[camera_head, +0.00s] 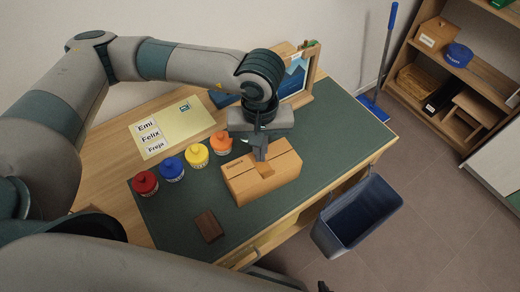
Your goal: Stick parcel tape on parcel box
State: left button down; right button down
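The parcel box (245,188) is a tan cardboard box near the front right of the green desk mat. My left gripper (262,156) points down at the middle of its top. Its fingers look close together. A small darker brown piece (267,171), which looks like the parcel tape, shows directly below the fingertips at the box top. The fingers partly hide it, and I cannot tell whether it lies flat on the box. My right arm fills the bottom left, and its gripper cannot be made out.
Red (145,183), blue (172,169), yellow (197,155) and orange (221,143) pots stand left of the box. A dark brown block (209,226) lies on the mat (165,222). A blue bin (357,217) is beside the desk. A shelf (468,72) stands at right.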

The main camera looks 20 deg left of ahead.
pick_arm(q)
jog(key=shift+f, duration=0.1)
jog(key=shift+f+b, duration=0.55)
jog(key=shift+b, duration=0.25)
jog(key=shift+r, duration=0.2)
dwell(0.4)
notch_tip(320, 180, up, 7)
jog(key=p, duration=0.1)
jog(key=shift+f, duration=0.15)
dwell(0.7)
dwell(0.7)
